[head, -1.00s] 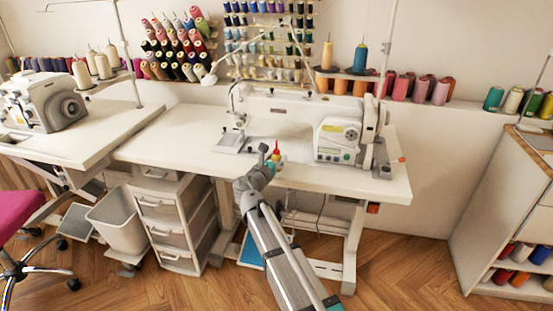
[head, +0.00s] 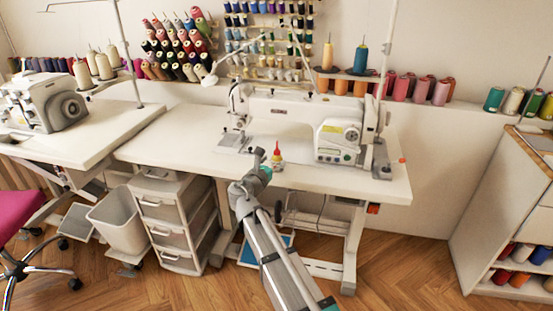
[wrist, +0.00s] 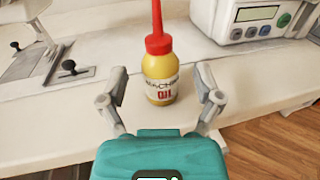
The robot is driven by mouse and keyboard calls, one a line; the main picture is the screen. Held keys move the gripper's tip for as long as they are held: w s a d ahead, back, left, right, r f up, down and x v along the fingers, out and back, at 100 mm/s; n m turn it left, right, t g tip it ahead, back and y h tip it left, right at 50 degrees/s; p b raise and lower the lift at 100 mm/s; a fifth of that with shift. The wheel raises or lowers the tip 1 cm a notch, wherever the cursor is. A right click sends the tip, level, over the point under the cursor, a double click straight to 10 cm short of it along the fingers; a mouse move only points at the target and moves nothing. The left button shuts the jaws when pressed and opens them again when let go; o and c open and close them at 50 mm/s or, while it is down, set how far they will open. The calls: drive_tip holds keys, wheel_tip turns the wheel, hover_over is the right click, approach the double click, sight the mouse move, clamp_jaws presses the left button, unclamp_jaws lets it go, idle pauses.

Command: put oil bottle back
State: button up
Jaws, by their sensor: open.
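The oil bottle (wrist: 160,75) is yellow with a red cap and spout and a label reading "OIL". It stands upright on the white sewing table (head: 185,150), near its front edge, and also shows small in the head view (head: 277,155). My gripper (wrist: 160,97) is open, its two fingers apart on the left and right of the bottle's lower part, on the near side. I see no clear contact between fingers and bottle. In the head view my gripper (head: 264,162) is at the table's front edge, just left of the bottle.
A white sewing machine (head: 300,115) stands behind and right of the bottle, its control box (wrist: 255,18) close by. Thread racks (head: 265,45) hang on the wall. A drawer unit (head: 170,215) and bin (head: 118,220) stand below. The table's left part is clear.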

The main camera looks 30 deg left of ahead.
drive_tip(key=s, duration=0.9)
drive_tip(key=shift+s, duration=0.3)
